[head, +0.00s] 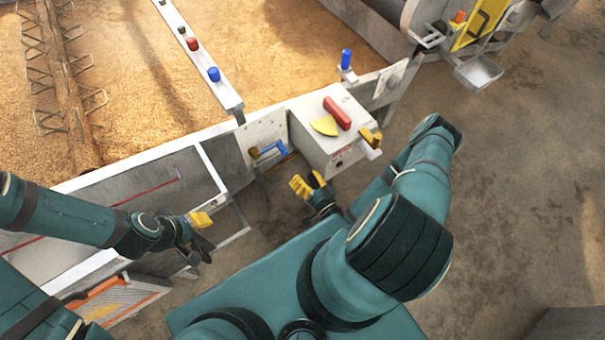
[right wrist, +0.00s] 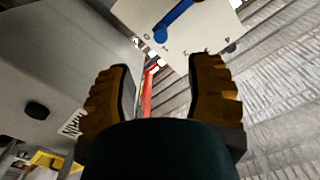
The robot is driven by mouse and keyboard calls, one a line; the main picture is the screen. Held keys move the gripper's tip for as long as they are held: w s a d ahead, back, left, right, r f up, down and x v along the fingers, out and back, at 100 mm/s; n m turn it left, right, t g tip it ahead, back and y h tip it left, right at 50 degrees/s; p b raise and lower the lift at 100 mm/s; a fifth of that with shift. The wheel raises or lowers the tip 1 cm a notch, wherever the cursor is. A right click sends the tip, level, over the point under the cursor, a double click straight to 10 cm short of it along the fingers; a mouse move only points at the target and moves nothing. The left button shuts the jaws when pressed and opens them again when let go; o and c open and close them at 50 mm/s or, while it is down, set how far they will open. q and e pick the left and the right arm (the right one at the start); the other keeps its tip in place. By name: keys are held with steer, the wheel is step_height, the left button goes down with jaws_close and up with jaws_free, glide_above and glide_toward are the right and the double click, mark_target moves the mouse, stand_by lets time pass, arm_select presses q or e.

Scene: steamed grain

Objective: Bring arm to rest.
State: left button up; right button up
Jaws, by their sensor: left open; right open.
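My right gripper (head: 309,187) has yellow fingers and is open and empty. It is below the white control box, apart from it. In the right wrist view its two fingers (right wrist: 158,95) stand wide apart with nothing between them. My left gripper (head: 203,232) is in front of the metal frame at the lower left. It is open, and I see nothing held in it. My right arm is bent, with its elbow out to the right.
A white control box (head: 318,140) carries a red handle (head: 337,113) and a yellow sector. A blue handle (head: 270,150) sits on a panel beside it, also in the right wrist view (right wrist: 178,18). Grain (head: 150,70) fills the bed behind. Floor (head: 510,200) at right is clear.

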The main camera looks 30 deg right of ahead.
steer(key=shift+w, duration=0.1)
stand_by(0.3)
steer(key=w+a+n+g+y, duration=0.4)
steer(key=g, duration=0.1)
steer(key=s+a+r+n+g, duration=0.1)
steer(key=s+a+r+g, duration=0.4)
steer(key=a+r+g, duration=0.4)
steer(key=shift+s+r+g+h, duration=0.25)
steer(key=shift+r+g+h, duration=0.15)
steer(key=shift+g, duration=0.8)
steer(key=shift+f, duration=0.1)
